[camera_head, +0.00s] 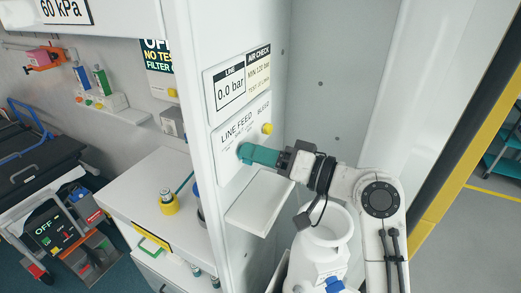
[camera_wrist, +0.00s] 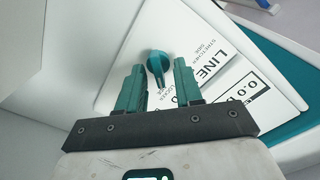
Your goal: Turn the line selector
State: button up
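The line selector is a teal knob (camera_wrist: 157,62) with a raised grip bar, on the white LINE FEED panel (camera_head: 236,126). In the wrist view it lies between and slightly beyond the tips of my two teal fingers. My gripper (camera_wrist: 159,70) is open, with a visible gap on each side of the grip bar. In the head view my gripper (camera_head: 250,153) reaches left to the panel, and its fingers largely hide the knob. The panel print beside the knob includes LINE and smaller, hard-to-read labels.
A yellow knob (camera_head: 267,128) marked BLEED sits right of the selector. Above is a gauge label (camera_head: 230,91) reading 0.0 bar. A white shelf (camera_head: 259,201) juts out just below my gripper. A white counter (camera_head: 150,200) stands to the left.

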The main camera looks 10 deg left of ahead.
jog(key=b+v, duration=0.2)
jog(key=v, duration=0.9)
jog(key=shift+b, duration=0.4)
jog(key=shift+r, duration=0.1)
